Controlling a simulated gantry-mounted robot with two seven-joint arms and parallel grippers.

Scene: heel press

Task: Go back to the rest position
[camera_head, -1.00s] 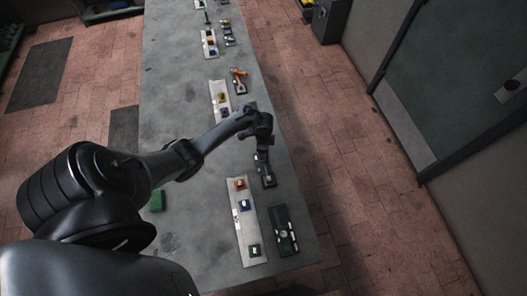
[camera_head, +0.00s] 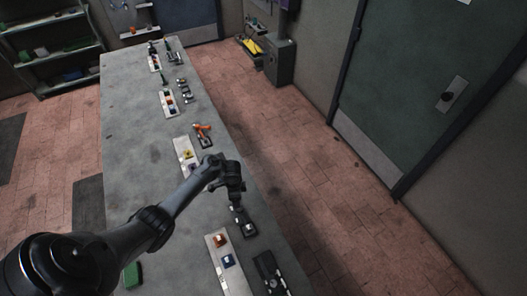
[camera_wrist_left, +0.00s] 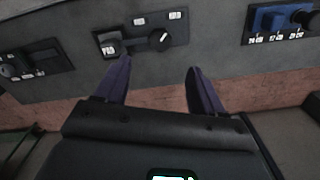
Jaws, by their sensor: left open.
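My left gripper (camera_head: 236,203) reaches in from the left over the long grey table (camera_head: 135,130), above a small dark device (camera_head: 242,222) near the right edge. In the left wrist view its two dark fingers (camera_wrist_left: 157,88) are spread apart with nothing between them. Beyond the fingers is a dark control panel (camera_wrist_left: 140,36) with a black knob and white labels. My right gripper is not in view.
White strips with coloured blocks (camera_head: 228,262) and dark devices (camera_head: 270,275) line the table's right side. An orange tool (camera_head: 203,131) lies farther back. A green block (camera_head: 132,276) is at the near left. The table's left half is mostly clear.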

